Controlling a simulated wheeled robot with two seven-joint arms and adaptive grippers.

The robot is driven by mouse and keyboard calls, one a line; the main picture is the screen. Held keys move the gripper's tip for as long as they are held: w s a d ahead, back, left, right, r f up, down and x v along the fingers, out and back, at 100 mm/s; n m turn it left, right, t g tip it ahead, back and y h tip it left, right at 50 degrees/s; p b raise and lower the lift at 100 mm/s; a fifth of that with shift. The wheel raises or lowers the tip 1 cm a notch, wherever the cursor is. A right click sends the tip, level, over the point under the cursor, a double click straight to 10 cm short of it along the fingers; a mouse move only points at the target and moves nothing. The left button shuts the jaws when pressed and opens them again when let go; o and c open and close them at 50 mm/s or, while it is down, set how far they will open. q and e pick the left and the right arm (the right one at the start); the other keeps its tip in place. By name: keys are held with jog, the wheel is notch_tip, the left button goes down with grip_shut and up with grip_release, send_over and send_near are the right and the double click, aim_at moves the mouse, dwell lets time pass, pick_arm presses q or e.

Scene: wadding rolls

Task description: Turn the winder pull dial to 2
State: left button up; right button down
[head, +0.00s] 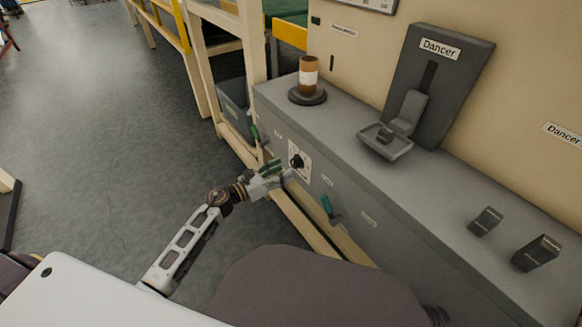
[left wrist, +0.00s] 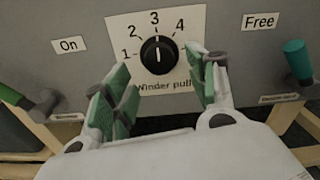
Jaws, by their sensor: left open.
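The winder pull dial is a round black knob (left wrist: 159,56) on a white plate (left wrist: 185,18) marked 1 to 4. Its white pointer line stands about upright, towards the 3. The knob also shows in the head view (head: 297,161), on the front face of the grey machine ledge. My left gripper (head: 280,172) is open in front of the plate. In the left wrist view its green-padded fingers (left wrist: 162,84) stand to the lower left and right of the knob, apart from it. The gripper partly covers the "Winder pull" label. My right gripper is not in view.
A teal lever (head: 327,207) is right of the dial and a green lever (head: 255,132) left of it. Beige rails run below. On the ledge stand a brown-and-white roll (head: 308,76) and the grey Dancer unit (head: 435,80). The floor (head: 90,120) at left is open.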

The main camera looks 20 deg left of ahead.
aim_at(293, 165)
pick_arm(q)
jog(key=shift+x, duration=2.15)
jog(key=c, duration=1)
